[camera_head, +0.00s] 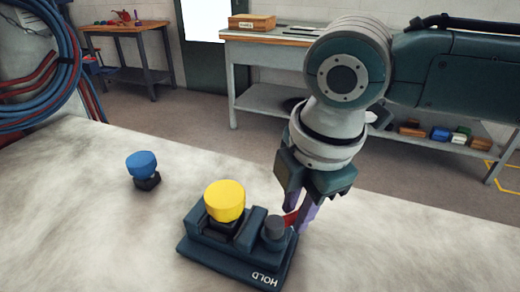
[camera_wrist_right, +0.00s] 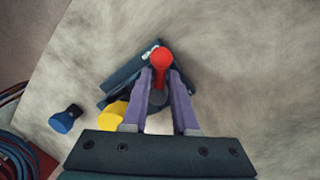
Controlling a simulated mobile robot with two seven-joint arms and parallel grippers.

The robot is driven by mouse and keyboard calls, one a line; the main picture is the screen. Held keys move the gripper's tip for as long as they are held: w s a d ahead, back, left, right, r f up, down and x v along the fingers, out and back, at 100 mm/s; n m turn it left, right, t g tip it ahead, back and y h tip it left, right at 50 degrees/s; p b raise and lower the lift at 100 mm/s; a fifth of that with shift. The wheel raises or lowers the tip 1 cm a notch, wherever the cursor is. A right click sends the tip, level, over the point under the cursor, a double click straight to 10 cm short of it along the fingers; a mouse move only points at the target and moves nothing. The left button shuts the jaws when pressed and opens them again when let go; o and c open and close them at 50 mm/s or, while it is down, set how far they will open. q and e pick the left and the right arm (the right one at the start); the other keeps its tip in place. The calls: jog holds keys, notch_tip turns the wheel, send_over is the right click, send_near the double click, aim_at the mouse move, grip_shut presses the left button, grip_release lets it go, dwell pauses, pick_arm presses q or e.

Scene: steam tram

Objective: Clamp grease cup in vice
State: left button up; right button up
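A dark teal vice (camera_head: 216,260) marked HOLD sits on the pale table; it is partly hidden by my gripper in the right wrist view (camera_wrist_right: 122,75). A yellow-topped cup (camera_head: 224,200) with a dark base stands upright between the vice jaws; its yellow top also shows in the wrist view (camera_wrist_right: 112,115). The vice has a grey round knob (camera_head: 274,228) and a red handle (camera_wrist_right: 160,57). My right gripper (camera_head: 298,215) points down at the vice's right end. Its purple fingers (camera_wrist_right: 161,78) are closed in on both sides of the red handle. My left gripper is out of view.
A blue-topped cup (camera_head: 142,164) with a dark base stands apart on the table, left of the vice. Blue and red hoses (camera_head: 45,85) hang at the far left. A workbench (camera_head: 265,45) and a wooden table (camera_head: 122,30) stand beyond. The table's left front is clear.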

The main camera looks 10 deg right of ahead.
grip_shut()
